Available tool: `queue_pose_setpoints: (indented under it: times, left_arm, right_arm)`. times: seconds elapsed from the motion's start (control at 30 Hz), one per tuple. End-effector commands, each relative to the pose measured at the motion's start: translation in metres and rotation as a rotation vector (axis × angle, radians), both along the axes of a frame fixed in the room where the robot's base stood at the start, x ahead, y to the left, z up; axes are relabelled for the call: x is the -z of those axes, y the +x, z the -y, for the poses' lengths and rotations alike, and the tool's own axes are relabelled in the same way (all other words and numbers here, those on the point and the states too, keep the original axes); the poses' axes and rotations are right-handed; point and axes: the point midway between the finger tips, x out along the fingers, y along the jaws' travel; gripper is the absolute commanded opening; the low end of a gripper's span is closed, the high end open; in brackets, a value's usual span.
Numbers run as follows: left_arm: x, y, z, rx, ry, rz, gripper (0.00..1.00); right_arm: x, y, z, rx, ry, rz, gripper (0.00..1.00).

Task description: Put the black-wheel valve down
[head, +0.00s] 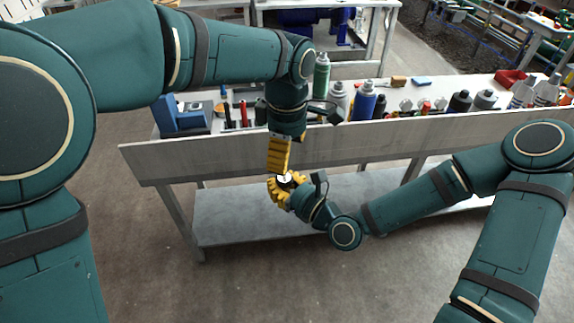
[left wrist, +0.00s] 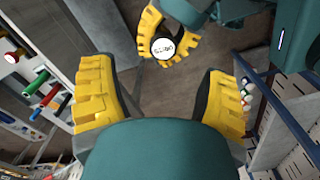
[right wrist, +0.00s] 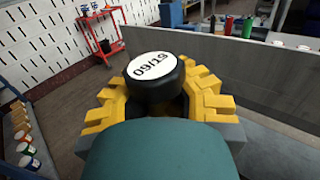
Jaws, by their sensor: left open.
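A round black piece with a white face marked with digits (right wrist: 152,78) sits between the yellow fingers of my right gripper (head: 283,190); I take it for the black-wheel valve. Both fingers close around its sides, and its lower part is hidden. In the head view its white face (head: 285,179) shows just below my left gripper (head: 279,166), which points down and is seen edge-on. In the left wrist view my left gripper (left wrist: 160,75) is open with nothing between its fingers. The white face (left wrist: 162,49) and right gripper lie beyond its fingertips.
A workbench with an upright front board (head: 230,160) stands ahead, carrying a green bottle (head: 321,75), a blue spray can (head: 364,102) and several other containers. Its grey lower shelf (head: 235,215) looks bare. A red cart (right wrist: 100,33) stands farther off. Open floor lies in front.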

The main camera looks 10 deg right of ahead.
Motion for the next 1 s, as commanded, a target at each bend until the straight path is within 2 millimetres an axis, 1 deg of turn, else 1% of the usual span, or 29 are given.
queue_pose_setpoints:
  times: [0.03, 0.1, 0.2, 0.33, 0.57, 1.0]
  left_arm:
    - [-0.009, 0.0, 0.0, 0.0, -0.001, 0.003, 0.75]
    - [-0.019, 0.0, 0.0, 0.0, -0.001, 0.002, 0.75]
    - [-0.03, 0.0, 0.0, -0.001, 0.0, 0.001, 0.75]
    - [-0.039, 0.0, 0.0, 0.0, 0.001, 0.0, 0.75]
    - [-0.043, 0.0, 0.0, 0.0, 0.0, 0.0, 0.75]
    - [-0.043, 0.0, 0.0, 0.0, 0.0, -0.001, 0.75]
  right_arm:
    - [0.0, 0.0, 0.0, 0.0, 0.001, 0.001, 0.0]
    - [0.0, 0.0, 0.0, 0.0, 0.0, 0.0, 0.0]
    - [0.0, 0.0, 0.0, 0.0, 0.0, 0.0, 0.0]
    - [0.0, 0.0, 0.0, 0.0, 0.001, 0.001, 0.0]
    - [0.006, 0.006, -0.004, -0.044, 0.004, 0.0, 0.0]
    - [0.043, 0.035, -0.024, -0.301, 0.001, 0.0, 0.0]
